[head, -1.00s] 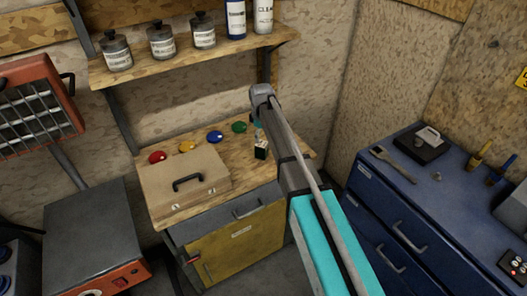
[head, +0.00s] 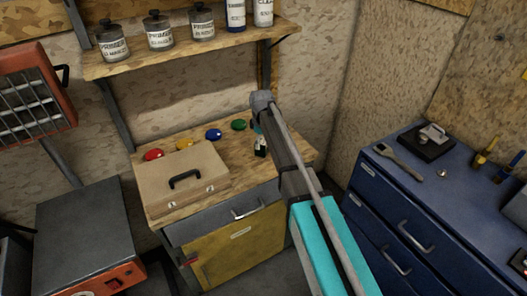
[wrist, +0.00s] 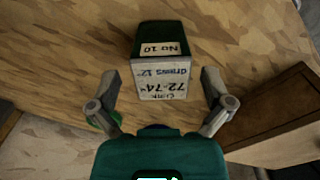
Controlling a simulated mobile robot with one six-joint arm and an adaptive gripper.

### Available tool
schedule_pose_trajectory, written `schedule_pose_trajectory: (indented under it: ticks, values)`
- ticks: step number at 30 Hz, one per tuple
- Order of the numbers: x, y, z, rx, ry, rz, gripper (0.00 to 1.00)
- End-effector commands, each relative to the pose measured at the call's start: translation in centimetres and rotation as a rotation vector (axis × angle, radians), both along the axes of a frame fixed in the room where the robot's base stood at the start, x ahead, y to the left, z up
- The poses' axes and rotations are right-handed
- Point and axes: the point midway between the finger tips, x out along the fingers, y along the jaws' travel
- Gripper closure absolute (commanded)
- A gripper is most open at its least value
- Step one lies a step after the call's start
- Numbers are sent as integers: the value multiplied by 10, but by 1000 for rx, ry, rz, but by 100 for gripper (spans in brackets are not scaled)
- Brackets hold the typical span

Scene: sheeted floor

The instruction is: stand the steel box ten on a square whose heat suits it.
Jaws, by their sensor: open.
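The box ten (wrist: 160,42) is a small dark green box with a pale label reading "No 10" and a white face with printed figures. It stands on the wooden bench top, and in the head view it shows small (head: 260,150) beside the end of my arm. My gripper (wrist: 161,82) is open, with one finger on each side of the box's near white face and a gap on both sides. In the head view my arm hides most of the gripper. I cannot pick out any marked heat squares.
A tan case (head: 183,180) stands on the bench. A shelf (head: 190,50) with tins hangs above. A blue cabinet (head: 400,215) stands right, a grey unit (head: 85,225) left.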

Motion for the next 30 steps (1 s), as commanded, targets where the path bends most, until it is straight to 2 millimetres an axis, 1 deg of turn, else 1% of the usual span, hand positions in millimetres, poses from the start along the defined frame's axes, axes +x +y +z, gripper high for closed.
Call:
schedule_pose_trajectory:
  ticks: [1,4,22,26,27,29,30]
  values:
    - [0,0,-5,0,0,0,0]
    - [0,0,-6,0,0,0,0]
    - [0,0,-6,0,0,-1,0]
    - [0,-1,-6,0,0,-1,24]
    - [0,-1,-6,0,0,-1,32]
    - [0,-1,-6,0,0,-1,43]
    - [0,-1,-6,0,0,-1,50]
